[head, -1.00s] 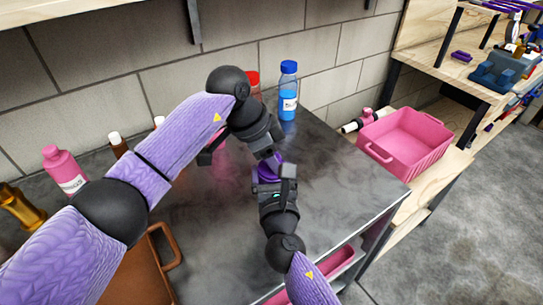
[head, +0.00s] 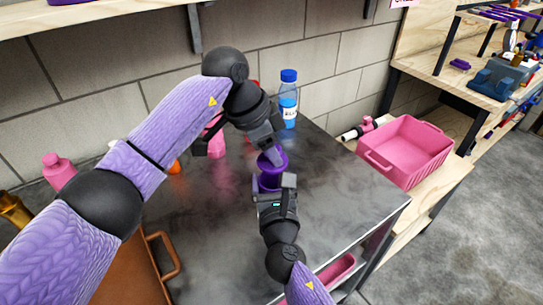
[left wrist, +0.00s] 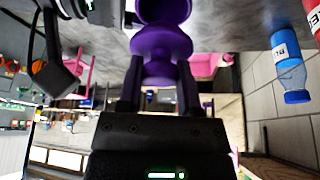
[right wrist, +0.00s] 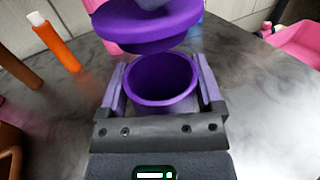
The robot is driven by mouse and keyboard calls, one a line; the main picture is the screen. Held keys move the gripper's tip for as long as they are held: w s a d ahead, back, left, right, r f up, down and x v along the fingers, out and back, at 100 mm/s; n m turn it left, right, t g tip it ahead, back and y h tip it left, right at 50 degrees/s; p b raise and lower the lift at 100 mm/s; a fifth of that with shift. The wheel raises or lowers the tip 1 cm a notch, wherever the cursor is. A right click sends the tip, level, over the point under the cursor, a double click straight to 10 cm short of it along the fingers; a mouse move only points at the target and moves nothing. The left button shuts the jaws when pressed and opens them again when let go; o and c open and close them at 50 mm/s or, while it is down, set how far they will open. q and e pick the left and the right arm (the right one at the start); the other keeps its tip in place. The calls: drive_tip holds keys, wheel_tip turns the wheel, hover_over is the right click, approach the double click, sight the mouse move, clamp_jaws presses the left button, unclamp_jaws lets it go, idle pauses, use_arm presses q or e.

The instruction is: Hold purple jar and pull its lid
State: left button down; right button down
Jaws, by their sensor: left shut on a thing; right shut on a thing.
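The purple jar (right wrist: 160,105) stands upright on the dark table with its mouth open. My right gripper (head: 276,188) is shut on the jar, one finger on each side, as the right wrist view shows. The purple lid (right wrist: 146,27) is off the jar, hanging tilted just above its rim, with a gap between them in the right wrist view. My left gripper (head: 266,150) is shut on the lid's knob (left wrist: 160,72), above the jar. In the head view the lid (head: 272,160) partly overlaps the jar (head: 270,183).
A blue bottle (head: 288,103) stands behind, near the wall. Pink bottles (head: 58,172) and an orange one (right wrist: 58,45) stand at the back and left. A brown tray (head: 135,262) lies front left. A pink bin (head: 405,152) sits on the right shelf. The table's right side is clear.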

unclamp_jaws()
